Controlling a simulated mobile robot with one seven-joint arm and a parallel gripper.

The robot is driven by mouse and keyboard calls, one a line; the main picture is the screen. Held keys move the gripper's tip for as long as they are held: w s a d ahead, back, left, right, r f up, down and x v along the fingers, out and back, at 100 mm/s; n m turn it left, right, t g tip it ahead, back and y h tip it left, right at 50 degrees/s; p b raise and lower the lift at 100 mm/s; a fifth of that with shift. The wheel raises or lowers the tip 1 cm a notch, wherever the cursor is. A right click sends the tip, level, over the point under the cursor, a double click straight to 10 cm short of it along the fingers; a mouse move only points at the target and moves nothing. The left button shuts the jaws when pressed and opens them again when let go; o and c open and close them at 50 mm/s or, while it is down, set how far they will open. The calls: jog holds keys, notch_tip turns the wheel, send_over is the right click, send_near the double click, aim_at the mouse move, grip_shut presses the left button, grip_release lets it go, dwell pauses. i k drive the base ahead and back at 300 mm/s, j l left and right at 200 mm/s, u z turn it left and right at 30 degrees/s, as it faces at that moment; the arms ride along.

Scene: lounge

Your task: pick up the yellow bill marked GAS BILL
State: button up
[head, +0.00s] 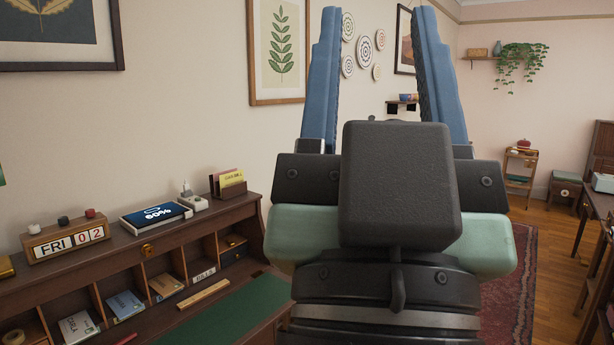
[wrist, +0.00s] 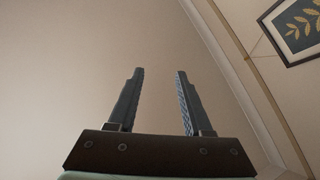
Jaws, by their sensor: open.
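A yellow paper (head: 232,178) with small dark lettering stands in a brown letter holder (head: 232,191) on top of the writing desk, left of my gripper in the head view. The lettering is too small to read surely. My gripper (head: 378,12) points up, with its two blue fingers spread wide and nothing between them. In the wrist view my gripper (wrist: 160,72) is also open and empty, against a bare pale surface. The yellow paper is not in the wrist view.
The wooden desk (head: 100,262) has pigeonholes with booklets, and a label reading BILLS. A rug and open floor lie at the right.

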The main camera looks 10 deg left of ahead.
aim_at(228, 179)
jog(key=i+j, duration=0.25)
jog(key=i, duration=0.35)
jog(key=i+j+u, duration=0.1)
jog(key=i, duration=0.45)
jog(key=i+j, duration=0.3)
jog(key=i, duration=0.3)
jog(key=i+j+u, duration=0.1)
jog(key=i, duration=0.5)
jog(key=i+j, duration=0.25)
jog(key=i, duration=0.35)
jog(key=k+j+u, duration=0.05)
